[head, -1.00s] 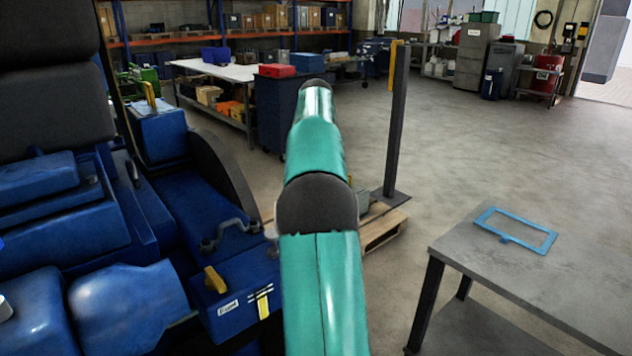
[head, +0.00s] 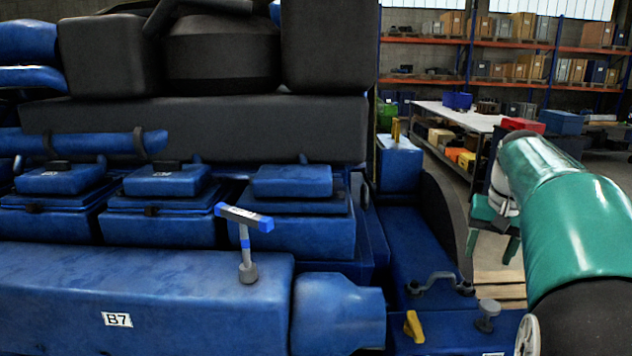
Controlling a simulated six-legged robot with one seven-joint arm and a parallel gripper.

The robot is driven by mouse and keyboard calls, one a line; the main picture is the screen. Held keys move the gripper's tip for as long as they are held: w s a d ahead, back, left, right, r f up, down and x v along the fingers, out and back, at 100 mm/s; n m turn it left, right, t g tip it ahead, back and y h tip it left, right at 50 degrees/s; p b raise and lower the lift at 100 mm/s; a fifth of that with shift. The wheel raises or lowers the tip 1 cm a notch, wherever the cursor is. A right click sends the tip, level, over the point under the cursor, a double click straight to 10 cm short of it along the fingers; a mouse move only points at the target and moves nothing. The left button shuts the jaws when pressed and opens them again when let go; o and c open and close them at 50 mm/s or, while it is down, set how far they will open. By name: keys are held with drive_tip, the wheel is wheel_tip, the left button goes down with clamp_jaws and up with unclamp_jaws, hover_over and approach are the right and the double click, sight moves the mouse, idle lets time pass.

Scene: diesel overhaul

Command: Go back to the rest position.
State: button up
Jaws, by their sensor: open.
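My teal arm reaches in from the right edge of the head view. My gripper (head: 491,246) hangs below the arm's far end, pointing down, with two teal fingers apart. It looks empty. It is small in the picture and part of it is hidden behind the arm. It appears just right of the blue engine's end, in front of the workbench. It appears to touch nothing.
A large blue engine (head: 140,290) labelled B7 fills the left and middle. A T-shaped handle (head: 246,240) stands up from it. A yellow lever (head: 413,327) sits at its right end. A workbench (head: 455,117) and shelves (head: 545,48) stand behind.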

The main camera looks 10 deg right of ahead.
drive_tip(key=s+a+f+n+t, duration=0.1)
drive_tip(key=s+a, duration=0.4)
drive_tip(key=a, duration=0.5)
drive_tip(key=s+a+f+n+t, duration=0.1)
drive_tip(key=s+a+f+n, duration=0.2)
drive_tip(key=s+a+f, duration=0.3)
drive_tip(key=s+a+f+n+t, duration=0.1)
drive_tip(key=s+a+f+n, duration=0.2)
drive_tip(key=a, duration=1)
drive_tip(key=s, duration=0.2)
drive_tip(key=shift+s+a+f+t+y, duration=0.15)
drive_tip(key=shift+s+a+t+y, duration=0.15)
drive_tip(key=shift+a, duration=0.1)
